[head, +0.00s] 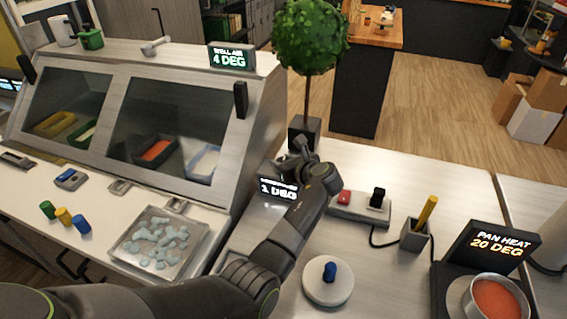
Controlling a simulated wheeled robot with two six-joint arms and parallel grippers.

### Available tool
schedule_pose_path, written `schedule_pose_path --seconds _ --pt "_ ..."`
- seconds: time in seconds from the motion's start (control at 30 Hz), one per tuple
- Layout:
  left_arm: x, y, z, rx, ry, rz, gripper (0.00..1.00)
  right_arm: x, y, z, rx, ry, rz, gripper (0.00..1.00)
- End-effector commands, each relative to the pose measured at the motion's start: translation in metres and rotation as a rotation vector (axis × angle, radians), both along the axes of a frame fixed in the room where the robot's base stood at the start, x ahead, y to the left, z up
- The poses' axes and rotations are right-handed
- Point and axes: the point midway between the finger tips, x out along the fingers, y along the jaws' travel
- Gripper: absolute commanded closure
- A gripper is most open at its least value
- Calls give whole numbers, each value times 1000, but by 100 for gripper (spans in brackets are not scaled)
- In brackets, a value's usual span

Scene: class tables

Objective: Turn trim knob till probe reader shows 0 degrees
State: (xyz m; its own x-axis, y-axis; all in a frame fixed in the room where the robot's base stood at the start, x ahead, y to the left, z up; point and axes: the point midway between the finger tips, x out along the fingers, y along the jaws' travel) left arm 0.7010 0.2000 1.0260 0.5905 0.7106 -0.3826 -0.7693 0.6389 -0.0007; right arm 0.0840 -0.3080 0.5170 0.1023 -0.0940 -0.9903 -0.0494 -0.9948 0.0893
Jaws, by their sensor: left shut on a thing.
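The probe reader (276,190) is a small dark display on the middle counter, reading what looks like 1 DEG. Its left edge and top line are hard to read, and my left arm partly covers its right side. My left gripper (300,148) is just above and behind the reader, by the foot of the potted tree. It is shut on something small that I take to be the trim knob. The gripper hides the knob, so its angle does not show. My right gripper is not in view.
A display on the cold case (232,58) reads 4 DEG. Right of my arm are a switch box (345,208), a pen cup (414,238), a white disc with a blue knob (329,291) and a pan (490,290) by a 20 DEG display (491,246). An ice tray (190,262) lies left.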

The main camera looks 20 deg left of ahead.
Motion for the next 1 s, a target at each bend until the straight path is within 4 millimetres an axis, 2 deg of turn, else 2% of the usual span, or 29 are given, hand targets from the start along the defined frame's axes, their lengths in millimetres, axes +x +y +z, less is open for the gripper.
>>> schedule_pose_path --seconds 0.53,1.0 --pt "1 0 -2 2 -1 333 86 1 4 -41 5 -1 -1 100" --pt "0 0 -1 0 1 399 86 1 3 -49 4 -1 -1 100"
